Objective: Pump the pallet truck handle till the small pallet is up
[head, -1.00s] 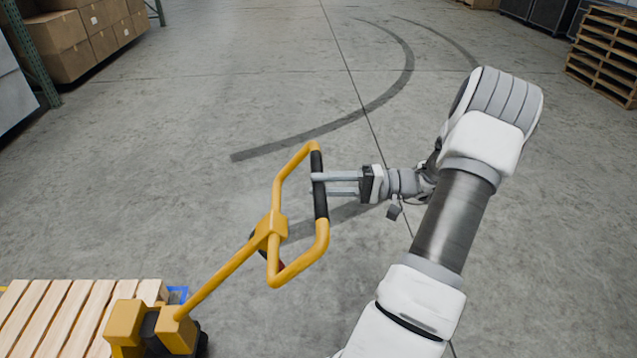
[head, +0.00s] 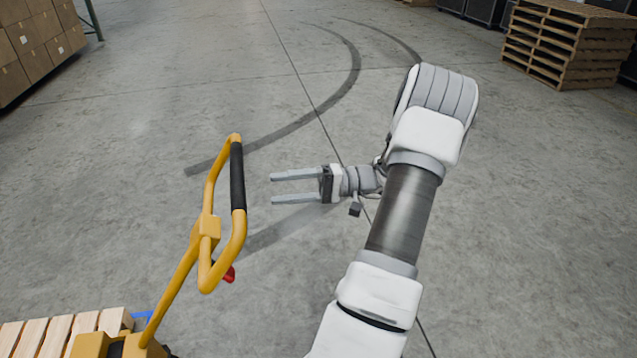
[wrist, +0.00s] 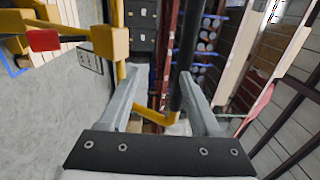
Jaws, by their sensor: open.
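The yellow pallet truck handle (head: 207,228) stands up at the left of centre in the head view, a loop with a black grip bar (head: 238,177) and a red lever (head: 229,274). My gripper (head: 272,188) is open and empty, just right of the grip bar, with a gap between them. In the wrist view the black grip (wrist: 188,65) shows beyond my fingers (wrist: 160,85), and the red lever (wrist: 43,40) is at upper left. The small wooden pallet (head: 60,332) is at the bottom left, mostly cut off; its height above the floor cannot be told.
Stacked wooden pallets (head: 565,45) stand at the upper right. Cardboard boxes (head: 38,45) sit on a rack at the upper left. A blue floor marking (head: 141,318) shows beside the small pallet. The concrete floor in the middle is clear.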

